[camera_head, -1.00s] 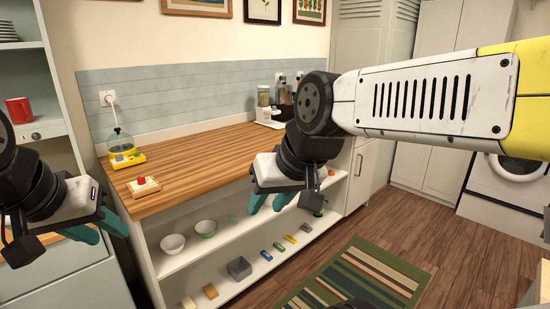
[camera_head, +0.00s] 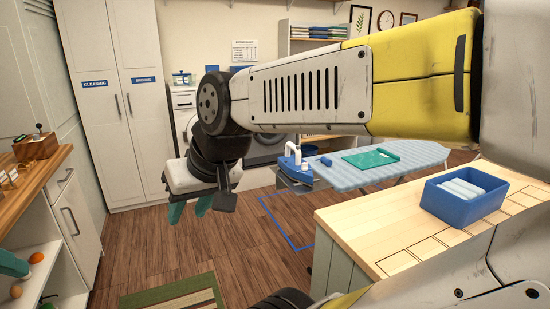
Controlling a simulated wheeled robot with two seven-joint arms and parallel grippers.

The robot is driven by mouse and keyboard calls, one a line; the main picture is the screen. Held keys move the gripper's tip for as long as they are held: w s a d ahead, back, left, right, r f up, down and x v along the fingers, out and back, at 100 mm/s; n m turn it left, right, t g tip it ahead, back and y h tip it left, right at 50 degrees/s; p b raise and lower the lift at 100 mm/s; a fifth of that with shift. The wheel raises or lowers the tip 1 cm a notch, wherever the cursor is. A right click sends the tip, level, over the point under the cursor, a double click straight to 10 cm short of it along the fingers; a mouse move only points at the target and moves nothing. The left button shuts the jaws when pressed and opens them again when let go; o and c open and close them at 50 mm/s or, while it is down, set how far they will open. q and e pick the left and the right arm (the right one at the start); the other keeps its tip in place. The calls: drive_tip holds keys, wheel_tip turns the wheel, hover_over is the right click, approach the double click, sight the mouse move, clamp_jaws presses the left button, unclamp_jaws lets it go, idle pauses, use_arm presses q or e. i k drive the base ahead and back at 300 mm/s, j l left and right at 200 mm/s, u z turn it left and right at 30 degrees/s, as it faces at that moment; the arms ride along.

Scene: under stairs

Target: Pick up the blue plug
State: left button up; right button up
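A small blue piece (camera_head: 326,161) lies on the ironing board (camera_head: 385,180), between the iron and a green flat piece; it is too small to tell whether it is the blue plug. My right gripper (camera_head: 189,209) hangs over the wooden floor, left of the ironing board, with its teal fingers apart and nothing between them. Only a teal finger of my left gripper (camera_head: 12,264) shows at the left edge, by the shelf; its opening is hidden.
A blue and white iron (camera_head: 293,162) stands at the board's left end. A blue bin (camera_head: 464,197) with rolled white cloths stands on a wooden counter (camera_head: 375,225) at right. Tall cabinets (camera_head: 120,110) stand behind.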

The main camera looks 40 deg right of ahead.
sight(328, 163)
drive_tip(key=i+z, duration=0.3)
drive_tip(key=i, duration=0.3)
drive_tip(key=i+z, duration=0.25)
drive_tip(key=i, duration=0.35)
drive_tip(key=i+z, duration=0.3)
drive_tip(key=z, duration=0.2)
drive_tip(key=i+j+z, duration=0.15)
drive_tip(key=i+z, duration=0.15)
drive_tip(key=z, duration=0.2)
drive_tip(key=i+z, duration=0.2)
drive_tip(key=z, duration=0.3)
drive_tip(key=i+z, duration=0.2)
drive_tip(key=z, duration=0.25)
drive_tip(key=i+z, duration=0.2)
drive_tip(key=z, duration=0.3)
drive_tip(key=i+j+z, duration=0.15)
drive_tip(key=z, duration=0.35)
